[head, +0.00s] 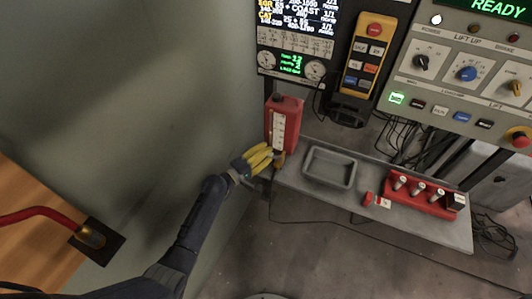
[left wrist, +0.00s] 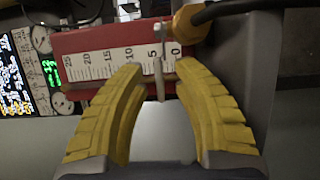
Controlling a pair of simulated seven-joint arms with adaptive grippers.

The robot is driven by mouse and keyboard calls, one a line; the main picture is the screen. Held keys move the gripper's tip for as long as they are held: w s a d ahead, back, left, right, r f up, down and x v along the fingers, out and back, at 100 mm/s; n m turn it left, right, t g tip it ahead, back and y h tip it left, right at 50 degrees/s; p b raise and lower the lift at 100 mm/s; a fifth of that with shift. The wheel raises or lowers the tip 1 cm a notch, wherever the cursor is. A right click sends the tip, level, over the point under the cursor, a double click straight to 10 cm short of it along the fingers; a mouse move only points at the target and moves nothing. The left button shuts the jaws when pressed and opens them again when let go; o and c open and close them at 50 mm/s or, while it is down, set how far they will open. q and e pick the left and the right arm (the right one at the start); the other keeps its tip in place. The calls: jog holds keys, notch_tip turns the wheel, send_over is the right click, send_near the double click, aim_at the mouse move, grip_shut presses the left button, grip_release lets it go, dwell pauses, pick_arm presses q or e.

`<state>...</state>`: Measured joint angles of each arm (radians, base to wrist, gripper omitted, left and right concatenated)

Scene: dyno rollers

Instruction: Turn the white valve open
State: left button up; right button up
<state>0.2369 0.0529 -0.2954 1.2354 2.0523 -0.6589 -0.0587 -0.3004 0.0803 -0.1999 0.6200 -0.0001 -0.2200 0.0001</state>
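A red box (head: 285,112) with a white number scale (head: 278,130) stands at the left end of the grey shelf. In the left wrist view the scale (left wrist: 95,68) runs sideways from 25 to 0. A thin pale lever (left wrist: 160,60), perhaps the white valve, crosses it between 5 and 0, near a brass fitting (left wrist: 190,25). My left gripper (head: 269,156) is at the lower end of the box. In the left wrist view its yellow fingers (left wrist: 160,68) are apart, with the lever between the tips; I cannot tell whether they touch it. My right gripper is not in view.
A grey tray (head: 329,181) and a red block with several knobs (head: 418,196) sit on the shelf (head: 400,222). A yellow pendant (head: 363,60) and control panels are above. A grey wall (head: 120,90) is at the left. A black cable runs from the brass fitting.

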pick_arm(q)
jog(key=shift+w+d, duration=0.1)
jog(key=shift+c, duration=0.3)
grip_shut()
